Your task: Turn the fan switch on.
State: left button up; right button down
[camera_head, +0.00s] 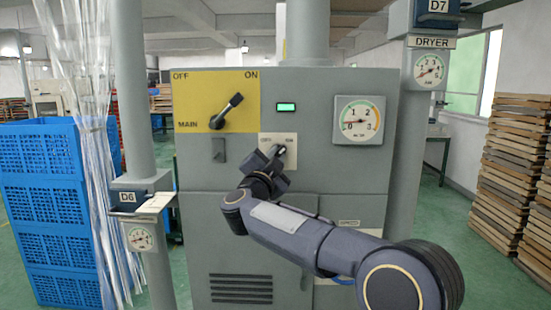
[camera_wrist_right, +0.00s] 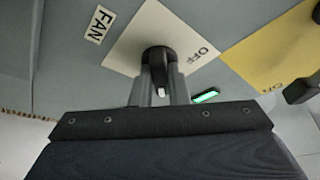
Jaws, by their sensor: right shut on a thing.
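The fan switch sits on a pale plate (camera_head: 291,139) marked OFF and ON on the front of the grey cabinet. In the right wrist view the plate (camera_wrist_right: 130,48) carries an OFF mark, with a FAN label (camera_wrist_right: 99,25) beside it. The dark switch knob (camera_wrist_right: 158,56) has a short lever with a light tip, lying between the two fingers. My right gripper (camera_head: 273,157) is at the plate, its fingers (camera_wrist_right: 160,92) shut on the switch lever. The gripper partly hides the switch in the head view, so its exact setting is unclear. My left gripper is not in view.
Above left is the yellow MAIN plate (camera_head: 186,100) with a black lever (camera_head: 228,110) tilted toward ON. A lit green lamp (camera_head: 286,107) and a round gauge (camera_head: 358,121) are nearby. Blue crates (camera_head: 42,205) stand left, stacked trays (camera_head: 512,170) right.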

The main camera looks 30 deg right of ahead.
jog(key=c, duration=1.4)
grip_release()
jog(key=b+v, duration=0.1)
jog(key=v, duration=0.7)
jog(key=shift+b, duration=0.35)
jog(key=shift+d, duration=0.1)
